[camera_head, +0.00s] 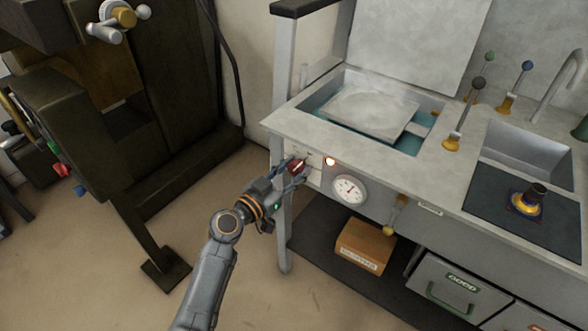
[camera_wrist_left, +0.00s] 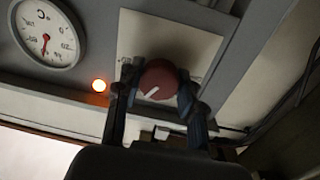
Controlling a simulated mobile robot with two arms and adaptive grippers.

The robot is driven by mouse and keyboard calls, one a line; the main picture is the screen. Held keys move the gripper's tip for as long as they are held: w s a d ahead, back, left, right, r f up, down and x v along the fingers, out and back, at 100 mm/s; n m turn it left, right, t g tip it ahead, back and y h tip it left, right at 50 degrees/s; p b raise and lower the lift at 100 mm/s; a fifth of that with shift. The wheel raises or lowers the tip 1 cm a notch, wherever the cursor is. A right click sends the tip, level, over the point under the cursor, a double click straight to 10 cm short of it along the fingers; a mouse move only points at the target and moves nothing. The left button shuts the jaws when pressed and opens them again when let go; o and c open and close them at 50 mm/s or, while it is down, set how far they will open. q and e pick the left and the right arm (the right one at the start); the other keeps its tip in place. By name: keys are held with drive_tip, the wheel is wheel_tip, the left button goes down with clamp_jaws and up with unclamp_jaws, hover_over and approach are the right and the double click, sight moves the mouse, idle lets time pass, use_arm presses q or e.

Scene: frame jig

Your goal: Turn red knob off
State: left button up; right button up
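The red knob (camera_head: 297,167) is on the front panel of the grey workbench, near its left corner. In the left wrist view the round red knob (camera_wrist_left: 158,80) sits on a pale plate, and its white pointer mark slants toward the lower left. My left gripper (camera_head: 291,170) is at the knob, with one finger on each side of it in the left wrist view (camera_wrist_left: 157,88). The fingers look close against the knob's sides; whether they press on it is unclear. A small indicator lamp (camera_head: 330,161) beside the knob glows orange-white. My right gripper is not in view.
A round gauge (camera_head: 349,189) is right of the lamp. A steaming basin with a metal plate (camera_head: 372,112) is set in the bench top. Levers and a sink are farther right. A cardboard box (camera_head: 364,246) lies below. A dark machine stands left.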

use_arm(q)
drive_tip(key=shift+c, duration=1.4)
